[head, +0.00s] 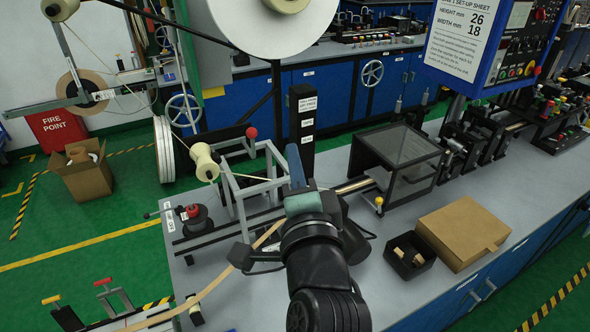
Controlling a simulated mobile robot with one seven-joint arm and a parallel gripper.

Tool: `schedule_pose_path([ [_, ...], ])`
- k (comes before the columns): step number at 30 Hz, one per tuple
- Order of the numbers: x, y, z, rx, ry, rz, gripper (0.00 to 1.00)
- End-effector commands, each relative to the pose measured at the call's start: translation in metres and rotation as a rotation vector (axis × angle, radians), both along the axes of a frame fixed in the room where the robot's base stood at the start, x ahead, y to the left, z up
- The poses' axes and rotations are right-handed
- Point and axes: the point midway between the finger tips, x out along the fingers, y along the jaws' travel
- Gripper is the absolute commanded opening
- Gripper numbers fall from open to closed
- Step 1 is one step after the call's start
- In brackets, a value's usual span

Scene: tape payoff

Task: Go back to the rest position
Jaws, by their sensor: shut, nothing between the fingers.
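My gripper (295,166) is in the middle of the head view, at the end of my black arm, which reaches up from the bottom. Its blue fingers are together, and I see nothing held between them. It is over the grey bench (345,225), in front of the grey metal frame (262,180) and beside the black labelled post (303,125). I cannot tell its exact height above the bench. A tan strip of tape (215,284) runs from the lower left towards my wrist; part of it is hidden behind the arm.
A large white reel (270,32) hangs at the top. A dark clear-sided guard box (397,165), a brown carton (462,232) and a small black tray (422,262) stand to the right. A control panel (520,45) overhangs the upper right. Green floor lies left.

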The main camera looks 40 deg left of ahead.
Motion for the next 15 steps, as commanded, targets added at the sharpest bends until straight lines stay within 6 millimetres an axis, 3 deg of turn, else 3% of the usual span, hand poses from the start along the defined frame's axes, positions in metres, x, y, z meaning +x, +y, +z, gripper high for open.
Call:
schedule_pose_path([
  [15, -0.0049, -0.005, -0.0002, -0.001, -0.001, 0.001, 0.0],
])
